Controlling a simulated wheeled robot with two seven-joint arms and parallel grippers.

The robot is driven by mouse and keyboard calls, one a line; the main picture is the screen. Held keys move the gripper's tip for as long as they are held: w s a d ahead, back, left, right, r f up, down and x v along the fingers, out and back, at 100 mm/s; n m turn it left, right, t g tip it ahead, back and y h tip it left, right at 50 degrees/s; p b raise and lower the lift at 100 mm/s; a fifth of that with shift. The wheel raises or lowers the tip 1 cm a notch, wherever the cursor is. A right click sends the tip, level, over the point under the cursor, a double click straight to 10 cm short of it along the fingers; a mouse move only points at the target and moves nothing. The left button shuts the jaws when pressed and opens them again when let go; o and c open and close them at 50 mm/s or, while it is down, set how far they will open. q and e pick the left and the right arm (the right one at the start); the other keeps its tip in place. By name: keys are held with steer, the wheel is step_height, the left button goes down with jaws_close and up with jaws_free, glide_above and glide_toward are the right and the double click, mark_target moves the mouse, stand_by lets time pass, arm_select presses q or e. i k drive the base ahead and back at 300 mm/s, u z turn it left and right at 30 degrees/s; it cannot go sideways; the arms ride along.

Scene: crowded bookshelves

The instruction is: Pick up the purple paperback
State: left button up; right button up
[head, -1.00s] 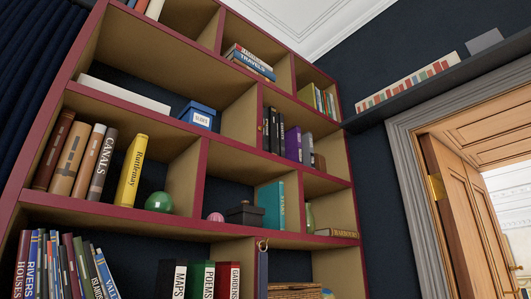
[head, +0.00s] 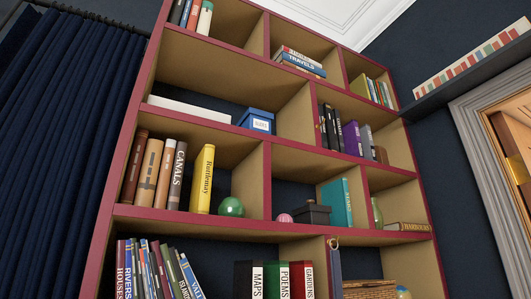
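A purple book (head: 351,138) stands upright in the right part of the upper-middle shelf row. Dark books (head: 329,127) stand to its left, and a grey book (head: 367,141) stands to its right. Only its spine and a little of its side show, and I cannot read any title on it. Neither of my grippers is in view.
The bookcase (head: 125,170) has dark red edges and many compartments. Nearby are a blue box (head: 257,121), a yellow book (head: 203,180), a green ball (head: 231,207) and a teal book (head: 336,203). A dark curtain (head: 70,130) hangs left; a doorway (head: 510,150) is at right.

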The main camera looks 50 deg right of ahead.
mark_target(353, 144)
steer(key=u, duration=1.45)
steer(key=k, duration=2.3)
steer(key=z, duration=0.7)
